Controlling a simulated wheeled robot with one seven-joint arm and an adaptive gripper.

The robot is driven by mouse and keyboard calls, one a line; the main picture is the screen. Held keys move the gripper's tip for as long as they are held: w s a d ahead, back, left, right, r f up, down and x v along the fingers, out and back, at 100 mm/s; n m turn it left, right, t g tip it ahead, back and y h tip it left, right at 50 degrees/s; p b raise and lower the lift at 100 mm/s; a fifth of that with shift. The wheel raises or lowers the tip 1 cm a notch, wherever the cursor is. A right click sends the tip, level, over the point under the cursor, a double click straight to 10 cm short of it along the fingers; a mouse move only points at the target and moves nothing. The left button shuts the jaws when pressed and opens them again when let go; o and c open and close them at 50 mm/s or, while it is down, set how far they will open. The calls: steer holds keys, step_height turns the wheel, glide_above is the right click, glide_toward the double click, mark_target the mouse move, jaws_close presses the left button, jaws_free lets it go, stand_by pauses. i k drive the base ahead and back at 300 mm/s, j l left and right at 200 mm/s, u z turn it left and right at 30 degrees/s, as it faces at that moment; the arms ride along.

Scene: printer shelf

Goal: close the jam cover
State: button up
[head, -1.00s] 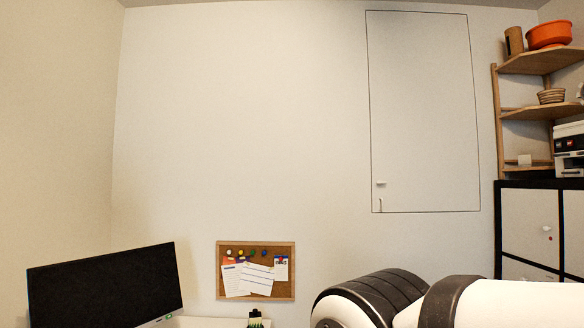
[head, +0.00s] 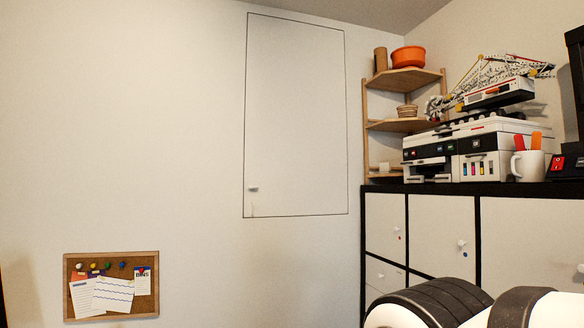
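A white and black printer (head: 470,150) stands on top of the black-framed cabinet at the right of the head view. Its front has dark panels and a row of small coloured ink windows. I cannot tell which part is the jam cover, or whether it stands open. A white crane-like model (head: 495,85) sits on top of the printer and hides part of its upper side. My arm shows at the lower right, in front of the cabinet and below the printer. My gripper is out of view.
The cabinet (head: 437,189) has pale doors with small knobs. A white mug (head: 528,166) with orange-handled items stands right of the printer, beside a dark device (head: 566,166). A wooden corner shelf (head: 403,126) holds an orange pot (head: 408,57). A cork board (head: 112,311) hangs at left.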

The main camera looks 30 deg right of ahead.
mark_target(438, 161)
steer(key=z, duration=1.9)
steer(key=i+j+z, duration=0.2)
steer(key=j+z, duration=0.15)
steer(key=i+j+z, duration=0.1)
steer(key=j+z, duration=0.25)
steer(key=j, duration=0.15)
steer(key=j+z, duration=0.4)
steer(key=i+j, duration=0.05)
steer(key=j, duration=0.05)
